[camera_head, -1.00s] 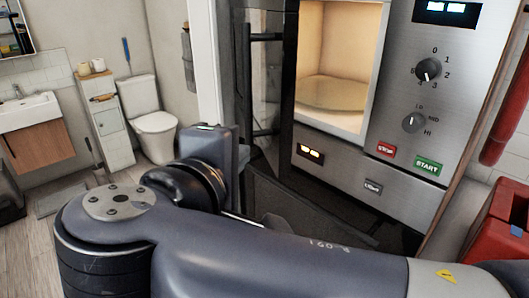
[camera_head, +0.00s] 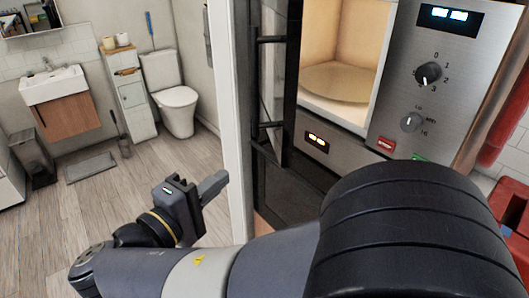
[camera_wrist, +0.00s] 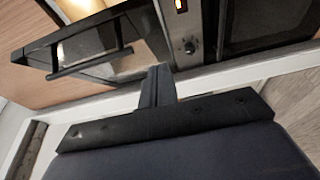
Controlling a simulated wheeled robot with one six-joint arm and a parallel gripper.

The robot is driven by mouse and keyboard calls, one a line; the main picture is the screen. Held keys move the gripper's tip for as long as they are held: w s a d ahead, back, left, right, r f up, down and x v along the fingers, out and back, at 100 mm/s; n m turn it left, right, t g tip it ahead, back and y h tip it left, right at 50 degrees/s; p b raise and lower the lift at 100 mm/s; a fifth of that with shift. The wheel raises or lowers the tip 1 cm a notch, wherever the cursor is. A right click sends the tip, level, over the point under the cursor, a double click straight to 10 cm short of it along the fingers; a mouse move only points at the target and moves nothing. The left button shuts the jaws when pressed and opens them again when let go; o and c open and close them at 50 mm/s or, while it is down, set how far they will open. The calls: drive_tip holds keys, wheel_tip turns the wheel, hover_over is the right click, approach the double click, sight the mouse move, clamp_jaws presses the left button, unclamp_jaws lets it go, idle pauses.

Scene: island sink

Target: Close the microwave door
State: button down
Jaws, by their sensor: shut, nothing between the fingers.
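The microwave (camera_head: 345,143) stands at the right of the head view, with its lit cavity and turntable showing. Its dark door (camera_head: 284,75) is open and swung out to the left, seen nearly edge-on, with a dark bar handle (camera_head: 262,85). The wrist view also shows the open door with its handle (camera_wrist: 92,60), tilted. My gripper (camera_head: 215,186) is shut and empty, left of and below the door, apart from it in the head view. In the wrist view the closed fingers (camera_wrist: 157,82) lie near the door handle's right end; contact cannot be told.
A dark appliance front (camera_head: 290,185) lies below the microwave. A pale wall edge (camera_head: 228,110) stands just left of the door. A red object (camera_head: 510,210) is at the far right. Open wooden floor (camera_head: 130,195) lies left, with a toilet (camera_head: 175,100) and sink (camera_head: 52,85) behind.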

sight(275, 149)
drive_tip(key=shift+w+d+p, duration=0.45)
drive_tip(key=shift+w+d, duration=0.55)
drive_tip(key=shift+d, duration=0.4)
drive_tip(key=shift+w+d+p, duration=0.45)
drive_tip(key=shift+w+d, duration=0.6)
drive_tip(key=shift+d, duration=0.4)
drive_tip(key=shift+w+d+p, duration=0.45)
drive_tip(key=shift+w+d, duration=0.55)
drive_tip(key=shift+d, duration=0.4)
drive_tip(key=shift+d, duration=0.15)
